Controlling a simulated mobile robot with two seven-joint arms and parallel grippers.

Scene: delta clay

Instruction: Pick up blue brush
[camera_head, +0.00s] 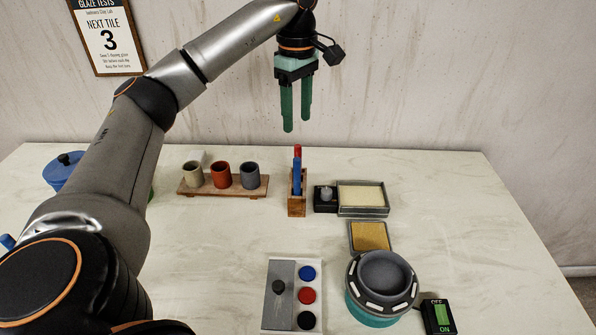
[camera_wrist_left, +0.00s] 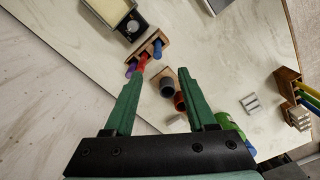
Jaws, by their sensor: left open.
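The blue brush (camera_head: 297,176) stands upright in a small wooden holder (camera_head: 297,207) at the table's middle, with a red brush (camera_head: 297,151) right behind it. In the left wrist view the blue brush (camera_wrist_left: 157,47) shows in the holder, with red and purple handles beside it. My left gripper (camera_head: 296,125) hangs above the table, high over the holder, with its green fingers pointing down. It is open and empty, apart from the brushes. The left wrist view shows its two fingers (camera_wrist_left: 165,95) spread. My right gripper is not in view.
A wooden rack with three cups (camera_head: 222,188) stands left of the holder. A black-framed tray (camera_head: 362,198) is close on its right. A bowl on a round wheel (camera_head: 382,280) and a palette with colour pots (camera_head: 293,295) are nearer. A blue lidded pot (camera_head: 62,172) is far left.

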